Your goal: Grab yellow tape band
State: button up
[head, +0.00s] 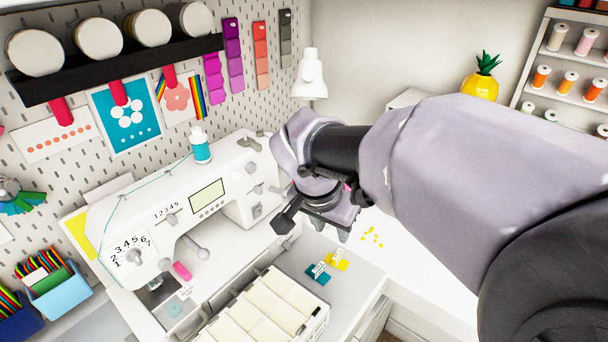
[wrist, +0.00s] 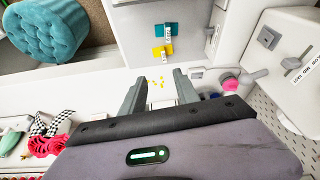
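My gripper (head: 330,229) hangs above and behind the bands in the head view. In the wrist view its two fingers (wrist: 159,84) are spread apart with nothing between them. The yellow band is beyond the fingertips and apart from them.
A cream compartment organizer (head: 262,308) lies left of the bands. A white sewing machine (head: 187,205) stands left of my gripper. Small yellow bits (head: 372,237) lie on the white tabletop. A teal tufted stool (wrist: 58,32) shows in the wrist view.

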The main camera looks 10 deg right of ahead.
jog(key=b, duration=0.5)
send_near(338, 258)
jog(key=b+x, duration=0.1)
jog(key=x, duration=0.4)
jog(key=shift+w+d+f+b, duration=0.1)
jog(key=shift+d+f+b, duration=0.05)
jog(key=shift+f+b, duration=0.25)
jog(key=shift+r, duration=0.15)
jog(key=shift+c, duration=1.1)
grip_shut()
